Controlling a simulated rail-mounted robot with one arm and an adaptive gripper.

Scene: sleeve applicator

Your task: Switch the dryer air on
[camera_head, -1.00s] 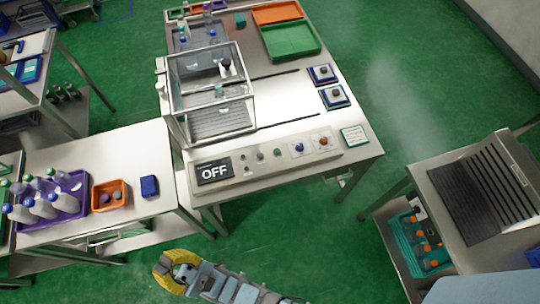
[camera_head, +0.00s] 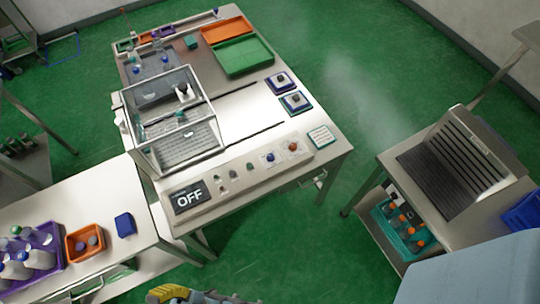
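The sleeve applicator's control panel (camera_head: 235,180) runs along the front edge of the main table, with a dark display (camera_head: 188,196) at its left end reading OFF. Right of the display are several small knobs, then a blue knob (camera_head: 270,157) and an orange-brown knob (camera_head: 293,146) on white plates. The labels are too small to read, so I cannot tell which control is for the dryer air. My gripper (camera_head: 168,293) is yellow and only partly in view at the bottom edge, well below the panel and apart from it. Its fingers are not clear.
A clear guarded box (camera_head: 172,122) stands on the table behind the panel. Two dark square button boxes (camera_head: 295,103) sit at the table's right side. A side table with a purple tray (camera_head: 48,262) is at left; a slatted black unit (camera_head: 455,175) stands at right. Green floor lies between.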

